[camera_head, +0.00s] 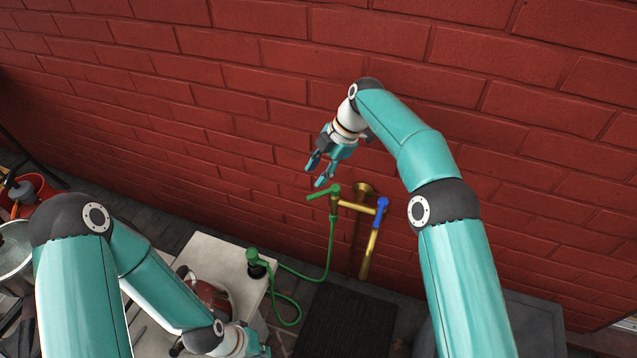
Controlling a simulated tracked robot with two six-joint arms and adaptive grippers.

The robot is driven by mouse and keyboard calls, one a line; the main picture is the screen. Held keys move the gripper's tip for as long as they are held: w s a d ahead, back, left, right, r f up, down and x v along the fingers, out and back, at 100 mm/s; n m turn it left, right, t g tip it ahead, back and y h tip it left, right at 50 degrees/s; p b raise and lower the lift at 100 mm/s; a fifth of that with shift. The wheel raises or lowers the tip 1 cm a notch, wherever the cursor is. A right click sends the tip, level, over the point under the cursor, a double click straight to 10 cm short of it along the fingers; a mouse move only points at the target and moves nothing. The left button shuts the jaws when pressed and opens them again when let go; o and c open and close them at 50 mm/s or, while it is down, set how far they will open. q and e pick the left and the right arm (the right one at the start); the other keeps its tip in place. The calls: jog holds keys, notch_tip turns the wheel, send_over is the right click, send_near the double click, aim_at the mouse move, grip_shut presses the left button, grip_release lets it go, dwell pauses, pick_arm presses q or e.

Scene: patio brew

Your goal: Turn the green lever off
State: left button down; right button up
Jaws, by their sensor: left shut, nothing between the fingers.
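The green lever (322,193) sits on top of a brass tap (357,206) at the brick wall, with its handle pointing left. A green hose (331,250) hangs from the valve below this lever. My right gripper (316,172) is open and empty, just above and slightly left of the green lever, its fingers pointing down and left. A small gap shows between the fingertips and the lever. My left gripper (262,349) is shut and empty at the bottom edge, partly cut off by the frame, well below the tap.
A blue lever (381,211) is on the tap's right branch. The hose loops to a green nozzle (253,258) at the pale table (212,250). A brown-red rounded object (212,298) stands there near my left arm. A dark mat (345,322) lies below the tap.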

jog(key=shift+r, duration=1.1)
jog(key=c, duration=0.6)
jog(key=shift+w+m, duration=0.1)
jog(key=shift+m, duration=0.5)
grip_shut()
notch_tip(320, 180, down, 9)
jog(key=a+m+t+h+b, duration=0.2)
jog(key=m+b, duration=0.4)
jog(key=m, duration=1.1)
jog(key=shift+w+t+h, duration=0.3)
jog(key=shift+t+h, duration=0.3)
jog(key=shift+t, duration=0.3)
